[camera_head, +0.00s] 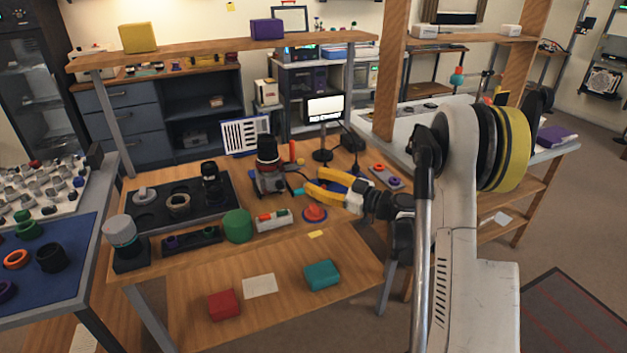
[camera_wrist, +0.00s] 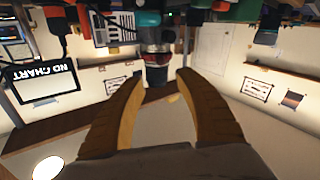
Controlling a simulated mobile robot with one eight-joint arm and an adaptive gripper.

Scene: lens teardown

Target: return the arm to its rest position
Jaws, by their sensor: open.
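My gripper (camera_head: 312,181) has two yellow fingers and hangs over the right part of the wooden workbench (camera_head: 250,290), pointing left. Its fingers are spread and nothing shows between them. A dark lens-like cylinder on a metal holder (camera_head: 270,178) stands just left of the fingertips, apart from them. In the wrist view, which looks upside down, my gripper (camera_wrist: 158,84) is open, with the holder (camera_wrist: 153,48) beyond the tips. My white arm comes in from the right. The task names no other object.
A small lit screen (camera_head: 325,108) stands behind. A blue mat (camera_head: 75,255) with rings lies left. A shelf (camera_head: 200,48) spans above.

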